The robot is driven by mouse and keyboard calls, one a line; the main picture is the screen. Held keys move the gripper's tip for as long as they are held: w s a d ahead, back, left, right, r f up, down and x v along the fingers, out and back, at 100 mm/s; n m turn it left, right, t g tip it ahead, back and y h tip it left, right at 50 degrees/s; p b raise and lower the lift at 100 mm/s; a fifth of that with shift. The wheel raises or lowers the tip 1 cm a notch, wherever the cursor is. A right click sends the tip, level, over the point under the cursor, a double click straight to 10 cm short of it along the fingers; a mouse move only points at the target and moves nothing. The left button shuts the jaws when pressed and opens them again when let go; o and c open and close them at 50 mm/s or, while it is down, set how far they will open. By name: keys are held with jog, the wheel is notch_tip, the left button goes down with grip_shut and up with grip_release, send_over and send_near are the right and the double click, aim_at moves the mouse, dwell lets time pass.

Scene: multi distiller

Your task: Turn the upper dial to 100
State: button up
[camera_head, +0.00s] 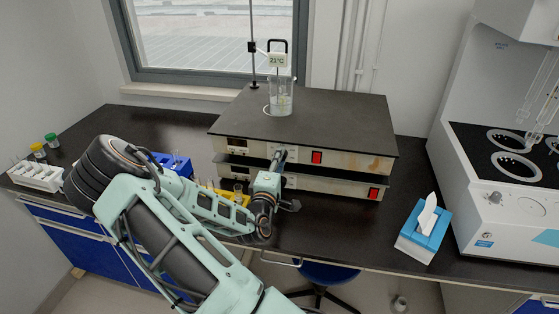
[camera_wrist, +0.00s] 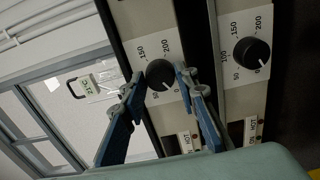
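The upper dial (camera_wrist: 160,73) is a round black knob on a white scale plate. It is on the left of the two dials in the turned wrist view. My gripper (camera_wrist: 159,79) has its blue-padded fingers apart, one on each side of this dial. The right fingertip is very close to the knob; contact is unclear. The dial's white mark appears to point down and right, near the low end, but its exact reading is unclear. In the head view, my gripper (camera_head: 280,157) is at the front of the upper hot plate (camera_head: 340,118), hiding its dial.
The lower dial (camera_wrist: 252,53) is close by on the lower unit. A glass beaker (camera_head: 281,98) stands on top beneath a 21°C display (camera_head: 278,60). Red switches (camera_head: 316,157) are right of the dials. A tissue box (camera_head: 424,232) stands at the right; blue and yellow racks are left.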

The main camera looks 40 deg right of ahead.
jog(key=c, duration=0.6)
jog(key=shift+c, duration=0.2)
jog(key=shift+f+m+b, duration=0.1)
jog(key=shift+m+b, duration=0.2)
jog(key=shift+b, duration=0.1)
jog(key=shift+m+b, duration=11.5)
jog(key=shift+b, duration=0.15)
